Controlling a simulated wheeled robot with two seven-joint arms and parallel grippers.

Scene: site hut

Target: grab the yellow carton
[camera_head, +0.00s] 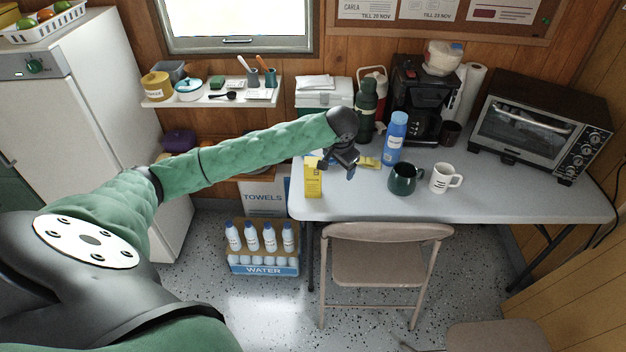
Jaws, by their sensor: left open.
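The yellow carton (313,179) stands upright near the left front edge of the grey table (450,208). My left arm, in a green sleeve, reaches in from the left across the picture. Its dark gripper (343,165) is open over the table, just right of the carton and apart from it as far as I can tell. Another yellow item (368,162) lies behind the gripper and is partly hidden by it. My right gripper is not in view.
A blue bottle (395,140), a dark green mug (403,180) and a white mug (444,178) stand right of the gripper. A coffee maker (412,85) and a toaster oven (540,120) stand behind. A folding chair (380,260) is at the front. The table's front right is clear.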

